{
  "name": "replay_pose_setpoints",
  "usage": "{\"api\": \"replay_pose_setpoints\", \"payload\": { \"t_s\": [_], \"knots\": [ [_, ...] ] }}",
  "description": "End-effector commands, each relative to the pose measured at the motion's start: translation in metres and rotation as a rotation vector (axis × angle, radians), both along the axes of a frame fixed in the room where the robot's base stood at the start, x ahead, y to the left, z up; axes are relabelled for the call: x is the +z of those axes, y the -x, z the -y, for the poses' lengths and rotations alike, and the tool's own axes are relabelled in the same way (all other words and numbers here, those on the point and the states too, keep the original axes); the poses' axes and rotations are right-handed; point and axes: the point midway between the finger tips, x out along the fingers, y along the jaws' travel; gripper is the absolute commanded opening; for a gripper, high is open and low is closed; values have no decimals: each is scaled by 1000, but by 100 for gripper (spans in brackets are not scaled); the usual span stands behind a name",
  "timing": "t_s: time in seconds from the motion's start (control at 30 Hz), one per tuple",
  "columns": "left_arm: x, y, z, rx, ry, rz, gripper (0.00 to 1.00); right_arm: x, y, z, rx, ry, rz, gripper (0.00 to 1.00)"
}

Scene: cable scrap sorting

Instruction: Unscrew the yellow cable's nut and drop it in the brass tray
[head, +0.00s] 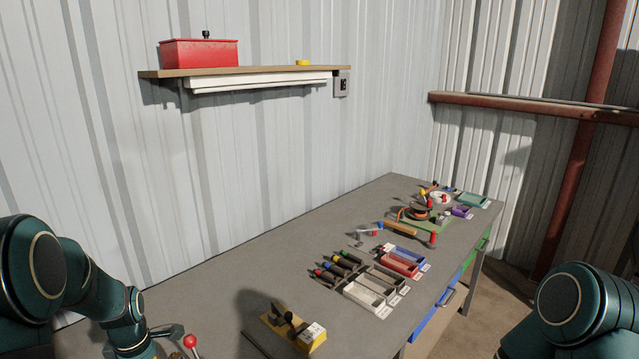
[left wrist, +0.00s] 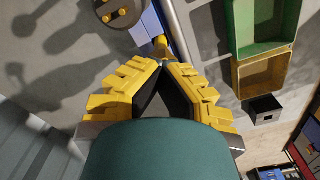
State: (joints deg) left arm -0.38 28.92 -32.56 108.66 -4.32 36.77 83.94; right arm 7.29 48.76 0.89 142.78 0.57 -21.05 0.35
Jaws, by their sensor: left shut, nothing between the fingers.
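My left gripper (left wrist: 163,64) shows in the left wrist view with its yellow padded fingers together at the tips and nothing held. Just past the fingertips is a small yellow piece (left wrist: 161,46) beside a blue strip; it may be part of the yellow cable, but I cannot tell, and no nut can be made out. A yellowish open tray (left wrist: 239,78) lies to the right of the fingers, against a green tray (left wrist: 236,40); it may be the brass tray. In the head view my left arm is at the lower left with its fingers out of frame. My right gripper is out of view.
A grey workbench (head: 225,265) runs along the wall. A red-knobbed lever (head: 190,341) stands near my left arm. A yellow block (head: 312,338), several dark tools (head: 340,263) and open bins (head: 364,299) are farther right. A metal bar (left wrist: 187,40) passes beyond the fingertips.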

Motion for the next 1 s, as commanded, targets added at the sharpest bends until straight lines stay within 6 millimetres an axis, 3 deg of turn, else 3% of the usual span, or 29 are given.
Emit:
{"api": "replay_pose_setpoints", "payload": {
  "t_s": [0.43,0.53,0.57,1.0],
  "knots": [
    [-2,2,0,70,1,-5,1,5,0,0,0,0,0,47],
    [-2,2,0,69,1,-5,36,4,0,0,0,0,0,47],
    [-2,2,0,69,1,-5,39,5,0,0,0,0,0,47],
    [5,0,0,68,1,-1,39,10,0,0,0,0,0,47]
  ]
}}
